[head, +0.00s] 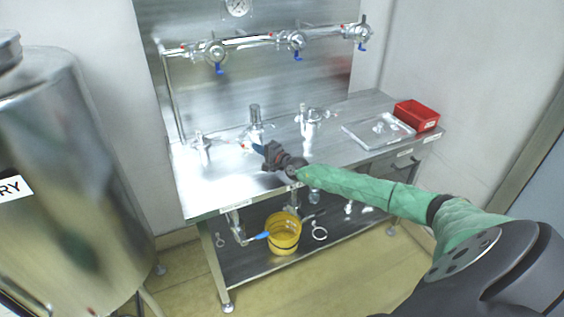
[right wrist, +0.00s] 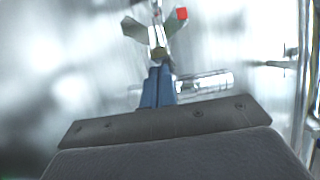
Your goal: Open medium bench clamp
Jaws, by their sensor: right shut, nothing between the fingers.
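Several shiny metal fittings stand on the steel bench: one at the left (head: 201,148), one in the middle (head: 255,118) and one at the right (head: 311,122). I cannot tell from the head view which is the medium clamp. My right gripper (head: 257,148) is over the bench, close in front of the middle fitting. In the right wrist view its blue fingers (right wrist: 158,86) are together and empty. Contact is unclear. My left gripper is out of view.
A clear tray (head: 378,130) and a red bin (head: 416,115) stand at the bench's right end. Pipes with blue-handled valves (head: 293,42) run along the back panel. A yellow bucket (head: 284,236) is on the lower shelf. A large steel tank (head: 70,160) stands at left.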

